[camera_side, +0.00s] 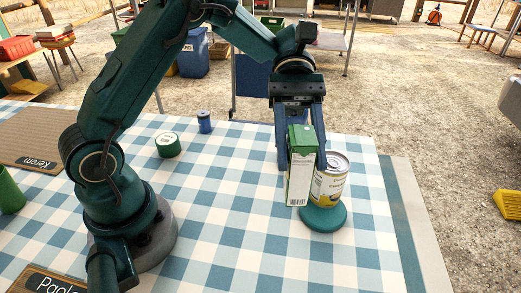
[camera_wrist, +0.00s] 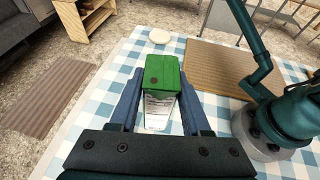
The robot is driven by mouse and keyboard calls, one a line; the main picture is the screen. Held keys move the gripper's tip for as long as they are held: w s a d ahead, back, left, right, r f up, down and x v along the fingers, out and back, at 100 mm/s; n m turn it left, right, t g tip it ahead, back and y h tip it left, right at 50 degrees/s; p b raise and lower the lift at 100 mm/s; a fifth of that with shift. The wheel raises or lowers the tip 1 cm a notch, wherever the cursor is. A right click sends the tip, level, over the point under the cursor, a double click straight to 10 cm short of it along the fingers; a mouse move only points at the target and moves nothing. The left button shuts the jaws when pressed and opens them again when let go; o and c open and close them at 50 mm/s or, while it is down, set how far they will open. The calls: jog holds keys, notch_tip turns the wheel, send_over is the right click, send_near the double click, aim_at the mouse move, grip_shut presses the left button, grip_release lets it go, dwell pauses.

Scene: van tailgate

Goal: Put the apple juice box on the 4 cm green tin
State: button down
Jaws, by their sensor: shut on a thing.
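The juice box (camera_side: 299,185), green on top with white printed sides, is upright between the fingers of my gripper (camera_side: 303,160). In the wrist view the box (camera_wrist: 163,76) sits between both fingers of my gripper (camera_wrist: 160,98), which is shut on it. I cannot tell whether its base touches the cloth. A short green tin (camera_side: 168,145) with a pale label stands on the cloth, well to the left of the box in the side view. The tin does not show clearly in the wrist view.
A yellow and white can (camera_side: 331,180) stands on a round green base (camera_side: 323,217), close beside the box. A small blue tin (camera_side: 204,122) stands behind the green tin. A brown mat (camera_side: 30,138) and green cup (camera_side: 10,191) are at left. The checked cloth between is clear.

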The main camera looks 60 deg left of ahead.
jog(key=s+a+f+m+g+y, duration=0.1)
jog(key=s+a+m+g+y, duration=0.1)
jog(key=s+a+m+y, duration=0.55)
jog(key=s+a+m+g+y, duration=0.2)
jog(key=s+a+y, duration=0.15)
jog(key=a, duration=0.65)
jog(key=s+a+f+m+g+y, duration=0.1)
jog(key=s+a+m+y, duration=0.4)
jog(key=a, duration=0.4)
jog(key=s+a+r+m+t+y, duration=0.3)
jog(key=s+a+r+m+y, duration=0.3)
jog(key=a, duration=0.3)
jog(key=shift+h, duration=0.7)
jog(key=shift+w+d+f, duration=0.1)
jog(key=shift+w+f, duration=1.6)
jog(key=shift+w, duration=0.25)
jog(key=shift+w+d+f, duration=0.1)
jog(key=shift+w+f, duration=1.55)
jog(key=shift+w, duration=0.25)
jog(key=shift+w+d+f, duration=0.1)
jog(key=shift+w+f, duration=1.6)
jog(key=shift+w, duration=0.25)
jog(key=shift+f, duration=0.1)
jog(key=shift+c, duration=1.8)
grip_release()
